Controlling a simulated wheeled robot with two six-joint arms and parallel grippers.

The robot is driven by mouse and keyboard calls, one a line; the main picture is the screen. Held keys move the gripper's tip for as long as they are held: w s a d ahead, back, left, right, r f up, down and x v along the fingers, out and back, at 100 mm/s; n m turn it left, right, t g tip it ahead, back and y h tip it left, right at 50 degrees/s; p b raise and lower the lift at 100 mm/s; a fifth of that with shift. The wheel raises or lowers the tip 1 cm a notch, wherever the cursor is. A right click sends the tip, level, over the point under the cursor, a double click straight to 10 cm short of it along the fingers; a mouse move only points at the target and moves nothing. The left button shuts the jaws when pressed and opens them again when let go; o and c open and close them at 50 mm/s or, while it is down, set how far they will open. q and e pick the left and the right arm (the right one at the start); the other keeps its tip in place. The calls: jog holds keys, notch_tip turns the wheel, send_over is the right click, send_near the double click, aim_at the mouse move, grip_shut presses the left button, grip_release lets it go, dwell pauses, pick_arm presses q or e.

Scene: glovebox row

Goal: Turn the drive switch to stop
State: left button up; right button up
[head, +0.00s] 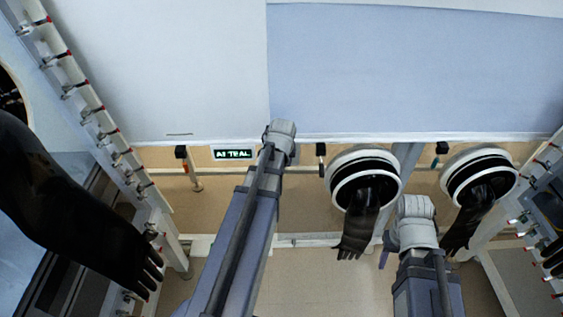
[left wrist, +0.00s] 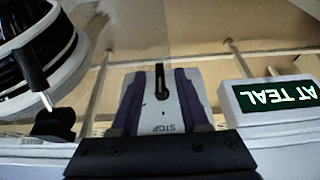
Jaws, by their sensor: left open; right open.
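In the left wrist view the drive switch is a white plate (left wrist: 165,112) with a slim black handle (left wrist: 160,80). The word STOP is printed upside down near the plate's lower end, and the handle points up, away from it. My left gripper (left wrist: 158,98) is open, its two purple-grey fingers on either side of the handle, with gaps on both sides. I cannot tell how close the fingertips are in depth. In the head view the switch is not visible; my left wrist covers that area. My right gripper (head: 390,248) is open and empty below the glove ports.
A green AT TEAL sign (head: 233,154) hangs left of my left wrist; it also shows in the left wrist view (left wrist: 285,94). Two round glove ports (head: 336,193) with dangling black gloves (head: 357,230) are at right. A large black glove (head: 75,215) hangs at left.

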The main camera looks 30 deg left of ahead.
pick_arm(q)
jog(key=p+v, duration=0.6)
jog(key=v, duration=0.1)
jog(key=shift+r, duration=0.2)
dwell(0.5)
jog(key=s+d+m+g, duration=0.1)
jog(key=s+d+m, duration=0.2)
jog(key=d, duration=0.6)
jog(key=s+d+f+m+g, duration=0.1)
jog(key=s+d+m, duration=0.2)
jog(key=s+d, duration=0.3)
jog(key=s+d+m+g+h, duration=0.1)
jog(key=s+d+m, duration=0.3)
jog(key=d, duration=1)
jog(key=shift+s+f+g+p, duration=0.2)
jog(key=shift+s+g+p, duration=0.1)
jog(key=shift+g, duration=0.2)
jog(key=shift+w, duration=0.1)
